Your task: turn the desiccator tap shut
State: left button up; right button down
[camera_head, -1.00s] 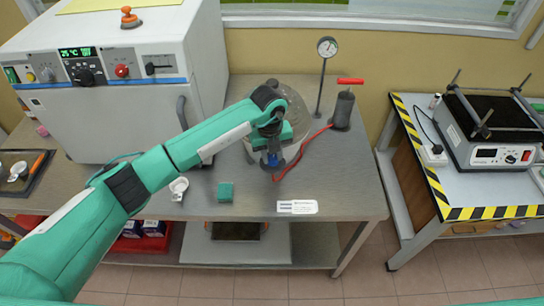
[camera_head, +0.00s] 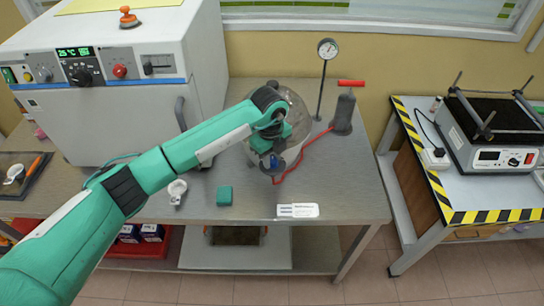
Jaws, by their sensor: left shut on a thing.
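The glass desiccator (camera_head: 296,108) stands on the steel bench, partly hidden behind my left forearm and wrist. A blue tap part (camera_head: 273,161) shows at its front, just below my left gripper (camera_head: 270,148). My left gripper is shut on the tap, though its fingertips are small and partly hidden by my wrist. A red hose (camera_head: 302,154) runs from near the tap to a grey hand pump (camera_head: 343,113) with a red handle. My right gripper is out of view.
A white oven (camera_head: 120,80) stands at the bench's left. A dial gauge on a stand (camera_head: 326,48) is behind the desiccator. The bench (camera_head: 345,185) is clear at right.

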pick_arm(q)
jog(key=shift+r, duration=0.1)
jog(key=o, duration=1)
jog(key=shift+c, duration=0.2)
notch_tip(320, 180, up, 14)
jog(key=b, duration=0.4)
jog(key=shift+s+a, duration=0.2)
jog(key=shift+a, duration=0.05)
